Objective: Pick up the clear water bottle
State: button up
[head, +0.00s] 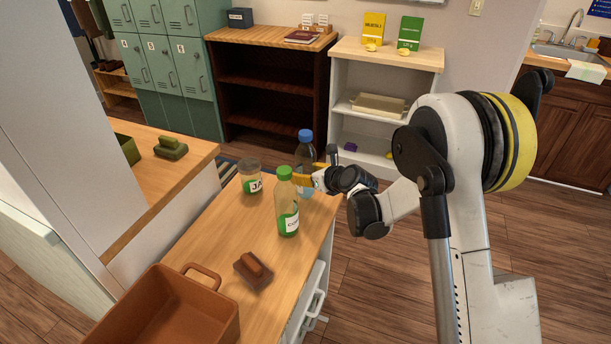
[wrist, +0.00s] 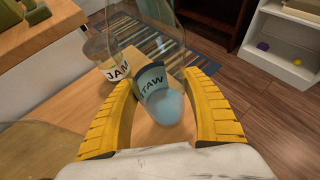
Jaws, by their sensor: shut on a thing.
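The clear water bottle (head: 306,153) has a blue cap and a blue label. It is upright near the far right end of the wooden counter (head: 225,228) in the head view. My gripper (head: 306,180) reaches it from the right and is shut on its lower body. In the wrist view the bottle (wrist: 154,82) with its blue label is between the two yellow fingers of my gripper (wrist: 160,85). I cannot tell whether its base touches the counter. A green-capped bottle (head: 287,205) stands just in front and partly hides the fingers.
A labelled jar (head: 250,178) stands left of the bottles; it also shows in the wrist view (wrist: 116,68). A brown brush-like block (head: 253,270) and a brown bin (head: 165,310) are nearer. A white shelf (head: 385,105) stands beyond. Open floor lies right of the counter.

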jog(key=shift+r, duration=0.65)
jog(key=shift+d+r+p, duration=0.2)
jog(key=shift+r+p, duration=0.1)
jog(key=shift+p, duration=0.15)
jog(key=d+r+p, duration=0.4)
jog(key=d+r, duration=0.2)
jog(key=d, duration=0.5)
jog(key=shift+w+r, duration=0.25)
jog(key=shift+w, duration=0.05)
jog(key=shift+d, duration=0.1)
